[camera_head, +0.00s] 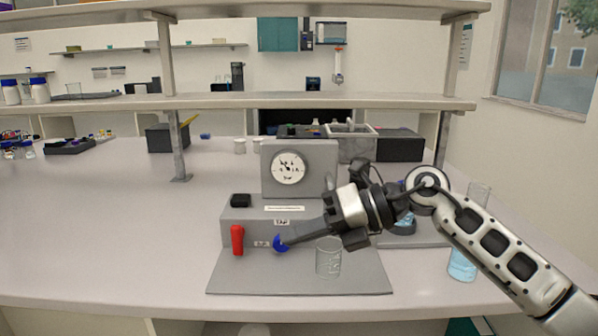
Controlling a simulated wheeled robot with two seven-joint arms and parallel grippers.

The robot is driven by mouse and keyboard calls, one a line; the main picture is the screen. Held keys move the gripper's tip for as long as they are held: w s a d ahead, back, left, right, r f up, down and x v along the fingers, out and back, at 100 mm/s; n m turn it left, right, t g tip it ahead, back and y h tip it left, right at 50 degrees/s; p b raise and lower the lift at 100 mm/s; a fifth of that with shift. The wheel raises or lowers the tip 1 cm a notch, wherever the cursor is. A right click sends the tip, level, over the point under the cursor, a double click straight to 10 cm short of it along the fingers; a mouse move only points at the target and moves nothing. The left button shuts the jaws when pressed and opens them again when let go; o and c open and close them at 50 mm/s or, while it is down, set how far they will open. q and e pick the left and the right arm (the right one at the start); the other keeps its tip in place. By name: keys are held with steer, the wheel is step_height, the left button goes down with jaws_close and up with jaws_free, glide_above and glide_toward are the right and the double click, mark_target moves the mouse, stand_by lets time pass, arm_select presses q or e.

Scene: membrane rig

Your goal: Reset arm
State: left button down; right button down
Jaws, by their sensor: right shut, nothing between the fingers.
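My right arm comes in from the lower right. Its gripper (284,243) is shut and empty, with its tips at the blue knob (280,243) on the front of the grey membrane rig (300,224). I cannot tell whether the tips touch the knob. A red handle (237,240) hangs at the rig's front left. A round dial gauge (288,167) stands on the rig's upright panel. A clear glass beaker (328,257) stands on the rig's base plate (300,281), just below my right gripper. My left gripper is not in view.
A tall clear cylinder with blue liquid (462,266) stands right of the rig, behind my right arm. A shelf (260,101) spans above the bench. Dark boxes (399,146) stand behind the rig. The bench left of the rig (110,230) is clear.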

step_height(320, 180, down, 2)
steer(key=s+a+m+t+y, duration=0.1)
steer(key=s+a+m+y, duration=0.2)
steer(key=m+y, duration=0.25)
steer(key=s+d+f+m+t+h, duration=0.1)
steer(key=d+f+m+t+h, duration=0.45)
steer(key=f+m+t, duration=0.55)
steer(key=s+d+f+m+t+h, duration=0.1)
steer(key=d+f+m+t+h, duration=0.45)
steer(key=m, duration=0.95)
steer(key=s+d+f+m+g+h, duration=0.2)
steer(key=s+d+f+m+g, duration=0.1)
steer(key=s+f, duration=0.5)
steer(key=s+d+f+m+g+h, duration=0.3)
steer(key=s+f, duration=0.5)
steer(key=f, duration=0.3)
steer(key=d+m+g, duration=0.1)
steer(key=m+g, duration=0.1)
steer(key=shift+s+m, duration=0.2)
steer(key=shift+m, duration=0.15)
